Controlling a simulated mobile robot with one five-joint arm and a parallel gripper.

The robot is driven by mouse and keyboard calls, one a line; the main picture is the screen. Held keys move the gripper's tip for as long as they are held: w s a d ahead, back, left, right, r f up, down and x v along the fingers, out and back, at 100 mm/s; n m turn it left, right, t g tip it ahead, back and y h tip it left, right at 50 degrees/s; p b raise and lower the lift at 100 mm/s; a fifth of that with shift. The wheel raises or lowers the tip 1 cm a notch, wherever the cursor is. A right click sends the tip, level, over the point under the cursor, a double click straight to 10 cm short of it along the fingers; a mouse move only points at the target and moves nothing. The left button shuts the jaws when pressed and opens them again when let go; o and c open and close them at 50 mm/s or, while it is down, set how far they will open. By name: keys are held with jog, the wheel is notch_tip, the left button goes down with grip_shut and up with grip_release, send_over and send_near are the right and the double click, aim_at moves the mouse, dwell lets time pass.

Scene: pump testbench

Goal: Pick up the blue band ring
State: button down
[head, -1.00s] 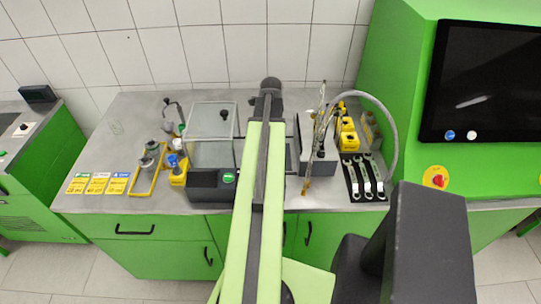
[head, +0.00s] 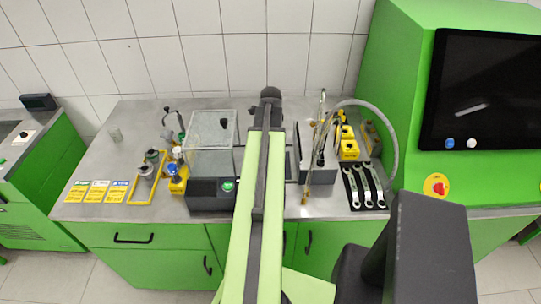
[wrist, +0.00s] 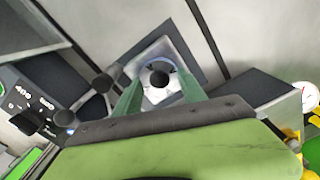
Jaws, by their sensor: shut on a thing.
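In the wrist view, my gripper (wrist: 160,82) has its two green fingers closed on the sides of a small round ring-shaped part, which I take to be the blue band ring (wrist: 159,66). The part looks pale grey-blue around a dark round hole. It is over a square metal plate (wrist: 160,48), and I cannot tell whether it still touches the plate. The blue of its band does not show clearly. In the head view, my arm hides the gripper and the ring.
A clear box on a dark base (head: 211,150) stands left of my arm. A dark block with hoses (head: 318,165) stands right of it, beside several wrenches (head: 364,186) on a black mat. Yellow blocks (head: 348,148) and a screen (head: 485,85) are further right.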

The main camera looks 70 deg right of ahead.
jog(key=shift+r, duration=0.15)
jog(key=s+r+p, duration=0.3)
jog(key=s+a+r+p, duration=0.1)
jog(key=s+r+p, duration=0.3)
jog(key=s+a+r+p, duration=0.1)
jog(key=s+r+p, duration=0.2)
jog(key=s+p, duration=0.1)
jog(key=shift+s+r, duration=0.25)
jog(key=shift+r, duration=0.15)
